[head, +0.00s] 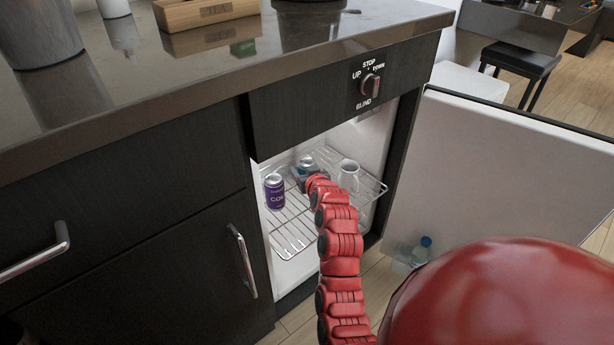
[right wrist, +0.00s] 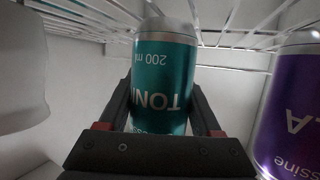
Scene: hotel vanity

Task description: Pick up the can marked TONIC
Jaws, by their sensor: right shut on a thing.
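The teal can marked TONIC (right wrist: 165,80) stands between the two fingers of my right gripper (right wrist: 160,104) in the right wrist view, where its lettering is upside down. The fingers are shut on its sides. In the head view only the silver top of the TONIC can (head: 306,160) and a bit of its side show, behind my right gripper (head: 308,176), inside the open fridge. The can looks to be at the wire shelf (head: 290,232); I cannot tell if it touches it. My left gripper is not in view.
A purple can (head: 274,192) stands close on the left of the TONIC can, and a white mug (head: 348,175) on the right. The open fridge door (head: 520,165) holds a bottle (head: 422,250). The counter (head: 190,75) and a panel with a knob (head: 370,85) overhang the opening.

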